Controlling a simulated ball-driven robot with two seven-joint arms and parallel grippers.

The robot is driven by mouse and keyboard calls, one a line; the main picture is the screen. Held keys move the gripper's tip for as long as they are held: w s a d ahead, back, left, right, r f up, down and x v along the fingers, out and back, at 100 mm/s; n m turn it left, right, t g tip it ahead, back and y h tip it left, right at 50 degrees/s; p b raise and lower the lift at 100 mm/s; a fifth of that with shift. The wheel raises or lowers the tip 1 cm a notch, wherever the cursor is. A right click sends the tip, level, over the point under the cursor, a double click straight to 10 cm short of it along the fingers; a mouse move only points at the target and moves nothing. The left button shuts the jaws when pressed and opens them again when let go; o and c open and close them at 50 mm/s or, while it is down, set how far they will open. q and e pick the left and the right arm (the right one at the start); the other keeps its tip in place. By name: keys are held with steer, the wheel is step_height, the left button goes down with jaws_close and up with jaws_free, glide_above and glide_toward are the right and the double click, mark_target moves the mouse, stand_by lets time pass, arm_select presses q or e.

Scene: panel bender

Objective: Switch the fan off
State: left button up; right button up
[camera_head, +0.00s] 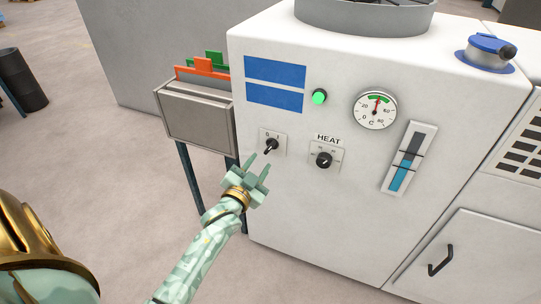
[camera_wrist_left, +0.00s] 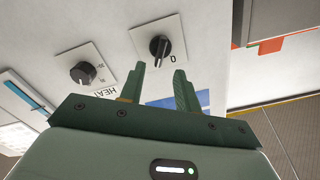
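The fan (camera_head: 365,18) is a grey round housing on top of the white cabinet, cut off by the top edge. Its likely switch is a small black rotary knob (camera_head: 271,146) on a pale plate marked 0 and 1. The knob also shows in the left wrist view (camera_wrist_left: 159,46), ahead of the fingertips. My left gripper (camera_head: 258,165) is open and empty, just below and in front of the knob, apparently not touching it. A green lamp (camera_head: 319,97) is lit. My right gripper is out of view.
The HEAT knob (camera_head: 324,160) sits right of the switch, below a round dial (camera_head: 376,109). A blue level gauge (camera_head: 408,158) is farther right. A grey box (camera_head: 197,115) with orange and green pieces stands left of the cabinet. The space before the panel is clear.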

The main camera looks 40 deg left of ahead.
mark_target(268, 150)
arm_select(q)
steer(key=b+x, duration=0.1)
steer(key=x, duration=0.4)
steer(key=shift+w+f+b, duration=0.15)
steer(key=shift+f+b, duration=0.05)
steer(key=shift+b, duration=0.15)
steer(key=shift+w+a+r, duration=0.15)
steer(key=shift+w+r, duration=0.05)
steer(key=shift+w, duration=0.45)
jaws_close()
